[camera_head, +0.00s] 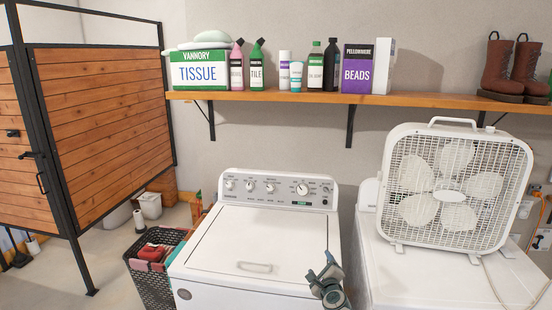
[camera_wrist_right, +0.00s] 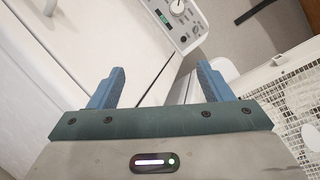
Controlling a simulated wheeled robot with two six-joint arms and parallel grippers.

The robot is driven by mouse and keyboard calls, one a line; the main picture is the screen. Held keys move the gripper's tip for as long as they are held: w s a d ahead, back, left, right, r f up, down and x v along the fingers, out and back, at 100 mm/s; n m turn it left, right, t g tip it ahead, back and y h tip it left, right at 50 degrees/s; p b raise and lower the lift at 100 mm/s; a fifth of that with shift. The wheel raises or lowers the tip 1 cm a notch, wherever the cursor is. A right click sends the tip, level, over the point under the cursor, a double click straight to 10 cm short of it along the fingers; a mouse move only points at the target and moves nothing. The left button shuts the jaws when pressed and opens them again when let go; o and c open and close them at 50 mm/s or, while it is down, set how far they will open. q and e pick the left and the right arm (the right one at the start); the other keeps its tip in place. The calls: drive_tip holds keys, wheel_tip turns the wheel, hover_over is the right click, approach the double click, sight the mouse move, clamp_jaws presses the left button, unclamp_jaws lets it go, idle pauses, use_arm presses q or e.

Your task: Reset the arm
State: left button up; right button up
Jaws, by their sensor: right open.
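My right gripper (camera_head: 326,274) is over the front right corner of the white washing machine (camera_head: 215,285), whose lid (camera_head: 255,235) is shut. In the right wrist view, the two blue fingers of this gripper (camera_wrist_right: 152,90) stand apart with nothing between them. The washer's control panel (camera_wrist_right: 182,22) shows beyond the fingertips there. My left gripper is in neither view.
A white box fan (camera_head: 450,190) stands on a second white machine (camera_head: 400,280) at the right. A dark laundry basket (camera_head: 150,285) stands left of the washer. A wooden shelf (camera_head: 270,96) holds bottles, boxes and boots above.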

drive_tip(key=s+d+f+n+g+b, duration=0.2)
drive_tip(key=s+f+n, duration=0.2)
drive_tip(key=s+f, duration=0.85)
drive_tip(key=s+d+f+n+g+b, duration=0.3)
drive_tip(key=s+f, duration=0.4)
drive_tip(key=f, duration=1)
drive_tip(key=s+d+f+n+g+b, duration=0.15)
drive_tip(key=s+f+n, duration=0.35)
drive_tip(key=s+f, duration=0.75)
use_arm(q)
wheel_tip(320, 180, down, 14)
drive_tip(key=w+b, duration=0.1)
drive_tip(key=b, duration=0.6)
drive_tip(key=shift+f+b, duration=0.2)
drive_tip(key=shift+b, duration=0.15)
use_arm(e)
drive_tip(key=s+d+f+n+g, duration=0.3)
drive_tip(key=s+f, duration=0.5)
drive_tip(key=s, duration=0.7)
drive_tip(key=s+d+f+n+g+h, duration=0.1)
drive_tip(key=s+d+f+n+g, duration=0.2)
drive_tip(key=s, duration=1.2)
drive_tip(key=s+d+f+n+g+h, duration=0.1)
drive_tip(key=s+d+f+n+g, duration=0.2)
drive_tip(key=s+f, duration=1)
drive_tip(key=s+n, duration=0.2)
drive_tip(key=n, duration=0.1)
drive_tip(key=shift+s+d+f+n, duration=0.25)
drive_tip(key=shift+f+n, duration=0.15)
